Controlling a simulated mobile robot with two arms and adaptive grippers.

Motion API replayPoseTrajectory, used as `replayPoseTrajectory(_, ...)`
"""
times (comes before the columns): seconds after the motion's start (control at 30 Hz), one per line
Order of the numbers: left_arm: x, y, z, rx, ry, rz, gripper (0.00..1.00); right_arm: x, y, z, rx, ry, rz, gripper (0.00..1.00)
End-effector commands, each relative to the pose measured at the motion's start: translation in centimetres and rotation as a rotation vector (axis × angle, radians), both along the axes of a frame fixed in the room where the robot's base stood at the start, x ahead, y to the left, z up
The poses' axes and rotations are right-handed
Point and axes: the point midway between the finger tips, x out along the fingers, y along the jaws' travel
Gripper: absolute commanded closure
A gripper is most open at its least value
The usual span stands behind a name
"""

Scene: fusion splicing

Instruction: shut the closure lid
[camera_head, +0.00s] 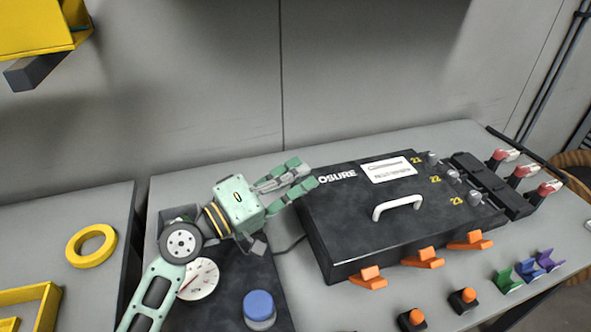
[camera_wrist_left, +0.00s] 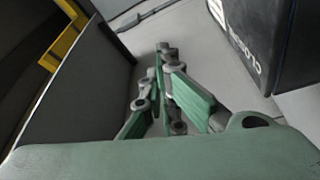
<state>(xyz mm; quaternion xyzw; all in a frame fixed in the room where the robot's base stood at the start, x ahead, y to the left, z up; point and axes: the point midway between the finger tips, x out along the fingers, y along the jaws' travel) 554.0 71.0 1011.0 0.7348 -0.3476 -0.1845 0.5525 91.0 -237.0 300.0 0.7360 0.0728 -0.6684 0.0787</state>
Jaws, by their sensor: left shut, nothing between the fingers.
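The black closure lid (camera_head: 350,215) has a white handle (camera_head: 398,206) and a white label. It lies down over the closure box at the middle right, and I see no open gap along its front edge. Several orange latches (camera_head: 423,258) stick out along the front. My left gripper (camera_head: 305,174) is shut and empty, just beyond the lid's back left corner; I cannot tell whether it touches. In the left wrist view the gripper's fingers (camera_wrist_left: 165,52) are together, and the closure's dark side (camera_wrist_left: 245,40) is at upper right. My right gripper is out of view.
A blue-capped jar (camera_head: 259,309) and a round white dial (camera_head: 199,279) are near my left arm. Grey cable fittings and red-tipped parts (camera_head: 523,170) are right of the closure. Small coloured holders (camera_head: 527,268) stand in front right. A grey wall is behind.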

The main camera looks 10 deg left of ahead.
Motion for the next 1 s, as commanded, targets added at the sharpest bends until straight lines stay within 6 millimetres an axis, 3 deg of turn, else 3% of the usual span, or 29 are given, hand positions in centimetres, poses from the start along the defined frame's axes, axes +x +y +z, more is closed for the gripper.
replayPoseTrajectory(0.47, -0.3, 0.3, -0.1, 0.002, 0.001, 0.001, 1.0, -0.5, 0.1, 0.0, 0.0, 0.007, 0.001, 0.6)
replayPoseTrajectory(1.0, -7.0, 7.2, -1.3, 0.002, 0.004, 0.0, 1.0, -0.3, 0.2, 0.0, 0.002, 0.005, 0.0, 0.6)
